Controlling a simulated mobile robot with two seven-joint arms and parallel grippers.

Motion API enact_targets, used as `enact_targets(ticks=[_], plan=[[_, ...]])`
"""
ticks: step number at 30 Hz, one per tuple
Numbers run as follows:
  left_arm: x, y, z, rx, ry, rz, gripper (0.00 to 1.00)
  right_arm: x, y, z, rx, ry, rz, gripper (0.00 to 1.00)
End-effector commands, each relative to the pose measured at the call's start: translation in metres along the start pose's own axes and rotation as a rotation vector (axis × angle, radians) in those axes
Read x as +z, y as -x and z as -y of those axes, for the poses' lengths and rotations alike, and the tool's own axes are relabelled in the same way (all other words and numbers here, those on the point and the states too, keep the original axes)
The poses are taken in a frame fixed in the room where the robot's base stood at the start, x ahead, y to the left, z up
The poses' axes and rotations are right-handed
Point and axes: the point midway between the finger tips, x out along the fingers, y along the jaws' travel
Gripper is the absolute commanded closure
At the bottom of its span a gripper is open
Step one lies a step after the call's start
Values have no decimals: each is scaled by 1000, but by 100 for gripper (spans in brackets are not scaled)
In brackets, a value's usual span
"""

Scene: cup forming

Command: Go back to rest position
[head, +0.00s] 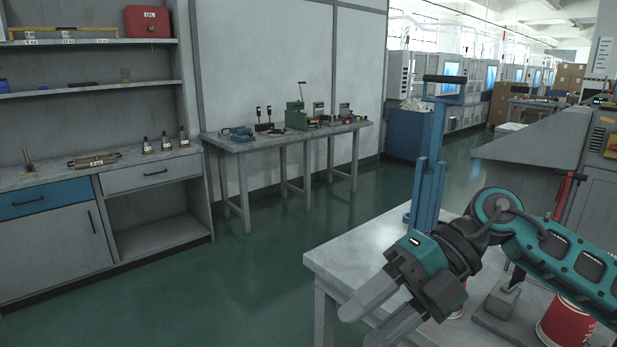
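My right gripper (360,327) reaches in from the right, above the front left corner of a light grey table (335,258). Its two grey fingers are apart, with nothing visible between them. A blue upright press-like stand (428,185) with a black handle is on the table behind the gripper. A red can (566,325) stands under my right forearm, partly hidden by it. Another red thing (461,298) shows only in part behind the gripper. My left gripper is not in view.
A workbench (240,143) with small tools stands along the far wall. Shelves and a cabinet with a blue drawer (45,199) are at the left. The green floor (200,290) between them and the table is clear. Machines line the back right.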

Motion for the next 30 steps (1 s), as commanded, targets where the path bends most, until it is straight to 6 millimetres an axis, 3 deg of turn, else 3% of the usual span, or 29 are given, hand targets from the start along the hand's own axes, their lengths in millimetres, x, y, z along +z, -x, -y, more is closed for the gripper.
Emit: enact_targets(ticks=[1, 3, 8, 11, 14, 17, 20, 23, 27, 30], plan=[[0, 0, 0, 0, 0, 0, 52, -2, -18, -10, 136, -6, -25, 52], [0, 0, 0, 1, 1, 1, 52, -2, -33, -26, 321, -21, -30, 52], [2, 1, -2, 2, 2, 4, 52, 8, -43, -49, 727, -128, 22, 52], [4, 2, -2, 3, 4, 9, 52, 23, -39, -48, 957, -246, 101, 52], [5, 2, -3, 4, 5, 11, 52, 41, -32, -31, 1158, -401, 209, 52], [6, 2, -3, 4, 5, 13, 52, 58, -26, 4, 1320, -593, 342, 52], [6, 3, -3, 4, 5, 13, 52, 70, -27, 54, 1437, -817, 494, 52], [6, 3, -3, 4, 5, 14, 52, 71, -36, 117, 1500, -1068, 655, 52], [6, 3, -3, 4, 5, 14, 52, 47, -65, 214, 1493, -1447, 872, 52], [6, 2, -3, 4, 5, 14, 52, 19, -88, 268, 1440, -1673, 984, 52]])
